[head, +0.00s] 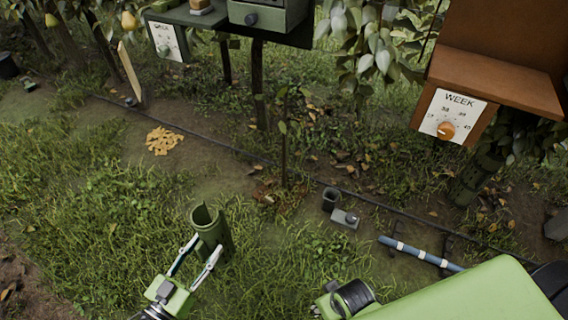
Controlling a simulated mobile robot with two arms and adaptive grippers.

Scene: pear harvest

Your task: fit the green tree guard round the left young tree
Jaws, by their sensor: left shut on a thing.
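The green tree guard (211,236) is an upright, slightly tilted tube with an open top and a slit in its wall. My left gripper (208,256) is shut on its lower part, above the grass at the lower left of the middle. The left young tree (284,150) is a thin dark stem with few leaves, standing in a patch of bare soil and dead leaves. The guard is apart from it, nearer to me and to its left. My right gripper's fingers do not show.
A drip hose (225,149) runs behind the stem. A dark cup (330,199), a small grey box (345,218) and a blue-white pipe (421,255) lie to the right. A brown WEEK dial box (459,116) and a green cabinet (272,14) stand behind. Yellow chips (163,140) lie left.

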